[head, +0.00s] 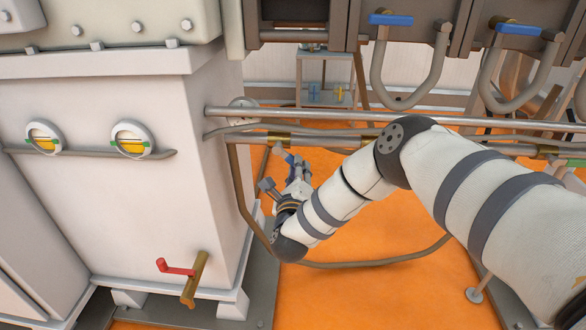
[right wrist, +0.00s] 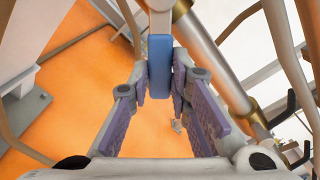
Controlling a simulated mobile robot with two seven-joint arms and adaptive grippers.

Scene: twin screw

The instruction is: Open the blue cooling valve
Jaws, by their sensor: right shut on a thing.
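The blue valve handle (right wrist: 160,62) is a flat blue lever on a grey stem beside a pipe with brass fittings. In the right wrist view it stands between the two purple-padded fingers. My right gripper (right wrist: 164,80) is shut on it. In the head view my right gripper (head: 294,172) is at the pipes beside the white machine, and a small blue part shows at its fingertips, largely hidden by the gripper. Two other blue handles, one left (head: 390,20) and one right (head: 519,29), sit above on the U-shaped pipes. My left gripper is out of view.
A white machine housing (head: 105,200) with two round gauges fills the left. A red-handled brass valve (head: 195,280) sticks out low on it. Horizontal pipes (head: 320,115) run right, close to my right arm. A brown hose (head: 390,258) lies on the open orange floor (head: 380,290).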

